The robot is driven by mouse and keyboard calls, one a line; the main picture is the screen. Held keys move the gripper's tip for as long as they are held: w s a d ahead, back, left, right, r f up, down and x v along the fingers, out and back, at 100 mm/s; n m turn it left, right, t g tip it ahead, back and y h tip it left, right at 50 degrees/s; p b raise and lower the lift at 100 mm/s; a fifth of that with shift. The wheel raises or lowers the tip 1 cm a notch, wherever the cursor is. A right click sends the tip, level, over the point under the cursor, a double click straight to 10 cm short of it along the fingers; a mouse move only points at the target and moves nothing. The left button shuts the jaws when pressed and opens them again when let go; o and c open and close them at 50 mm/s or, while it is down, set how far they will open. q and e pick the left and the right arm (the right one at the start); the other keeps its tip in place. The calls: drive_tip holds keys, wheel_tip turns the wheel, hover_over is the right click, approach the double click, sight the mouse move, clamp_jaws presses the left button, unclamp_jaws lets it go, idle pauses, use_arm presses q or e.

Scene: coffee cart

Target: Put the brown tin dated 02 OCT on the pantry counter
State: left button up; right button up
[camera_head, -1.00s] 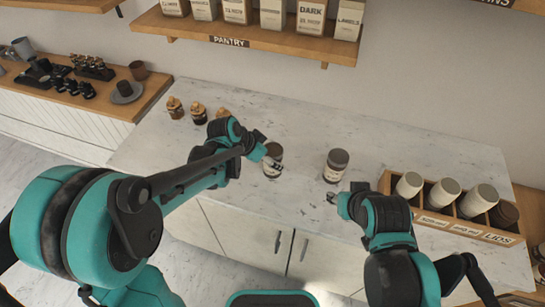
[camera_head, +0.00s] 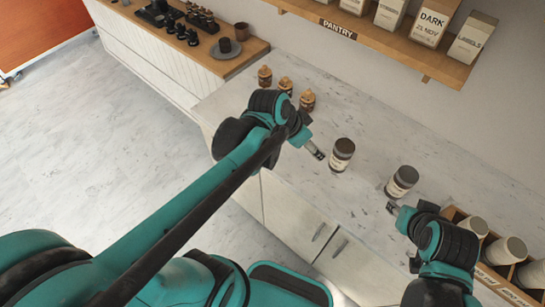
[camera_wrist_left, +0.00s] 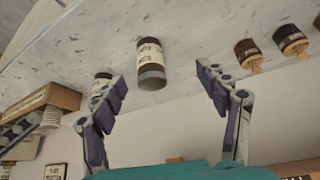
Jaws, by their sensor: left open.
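Two dark tins with pale labels stand upright on the marble counter (camera_head: 285,165). The nearer-left tin (camera_head: 342,154) is just right of my left gripper (camera_head: 318,154). The other tin (camera_head: 402,182) stands further right. The label dates are too small to read. My left gripper is open and apart from the tin. In the left wrist view the left tin (camera_wrist_left: 151,62) shows ahead, between the spread fingers (camera_wrist_left: 160,98), and the other tin (camera_wrist_left: 102,80) is partly behind a finger. My right gripper (camera_head: 392,208) is near the right tin; its jaws are unclear.
Several pale cups (camera_head: 505,250) lie in a wooden rack (camera_head: 455,214) at the right. Three small cork-topped jars (camera_head: 286,85) stand at the far left. A shelf marked PANTRY (camera_head: 375,38) holds labelled packages above. Bare counter lies between jars and tins.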

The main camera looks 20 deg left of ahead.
use_arm(q)
drive_tip(key=s+a+n+t+y, duration=0.2)
drive_tip(key=s+a+n+y, duration=0.1)
drive_tip(key=s+a+n, duration=0.3)
drive_tip(key=s+a, duration=0.2)
drive_tip(key=s, duration=0.2)
drive_tip(key=shift+n, duration=0.3)
